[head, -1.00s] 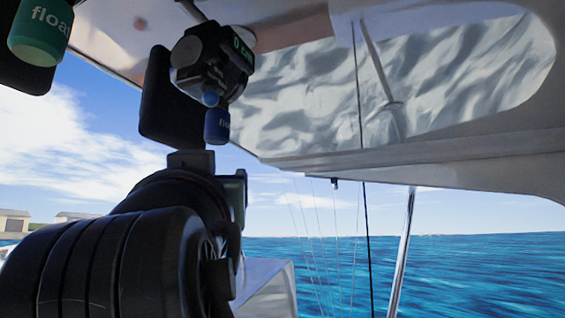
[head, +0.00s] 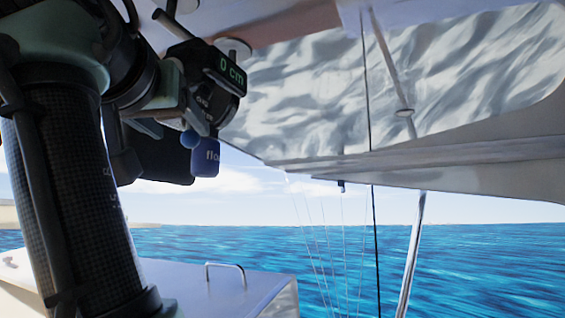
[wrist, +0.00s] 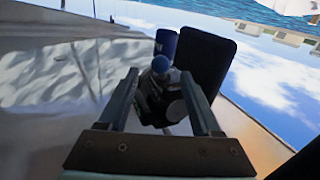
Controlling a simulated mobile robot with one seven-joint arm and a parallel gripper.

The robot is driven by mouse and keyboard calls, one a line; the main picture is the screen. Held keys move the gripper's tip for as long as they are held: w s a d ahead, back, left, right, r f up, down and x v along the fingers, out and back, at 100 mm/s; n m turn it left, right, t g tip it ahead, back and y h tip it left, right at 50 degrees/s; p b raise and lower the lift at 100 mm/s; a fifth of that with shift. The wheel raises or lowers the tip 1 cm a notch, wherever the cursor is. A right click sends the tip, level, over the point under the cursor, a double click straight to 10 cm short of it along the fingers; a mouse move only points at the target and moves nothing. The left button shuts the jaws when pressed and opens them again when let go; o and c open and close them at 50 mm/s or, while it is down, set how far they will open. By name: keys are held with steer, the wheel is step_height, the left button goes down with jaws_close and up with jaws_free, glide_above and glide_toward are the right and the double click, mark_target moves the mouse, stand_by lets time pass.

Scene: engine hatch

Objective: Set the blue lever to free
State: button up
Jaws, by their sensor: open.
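The blue ball knob (head: 189,139) of a lever shows below a dark round device with a green "0 cm" display (head: 229,71). A blue block with white lettering (head: 206,158), partly cut off, hangs just beside the knob. My gripper (head: 186,117) is close to the device from the left; its fingers are partly hidden among dark parts. In the wrist view the open fingers (wrist: 160,76) point at the device, with the blue knob (wrist: 160,64) showing between and just beyond their tips. I cannot tell whether they touch it. The lever's shaft is mostly hidden.
A dark panel (wrist: 205,62) stands right of the knob in the wrist view. A pale hull surface (head: 390,85) lies above and right. A thin dark line (head: 370,150) and a metal pole (head: 411,255) run down at right. A white box with a handle (head: 205,285) is below.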

mark_target(188, 135)
steer(key=w+p, duration=0.1)
steer(key=w, duration=0.1)
steer(key=w+p, duration=0.2)
steer(key=w, duration=0.1)
steer(key=shift+w+a+r, duration=0.2)
steer(key=shift+w+a, duration=0.05)
steer(key=shift+w, duration=0.05)
steer(key=shift+w+f+p, duration=0.15)
steer(key=shift+w+p, duration=0.25)
steer(key=shift+w, duration=0.35)
jaws_close()
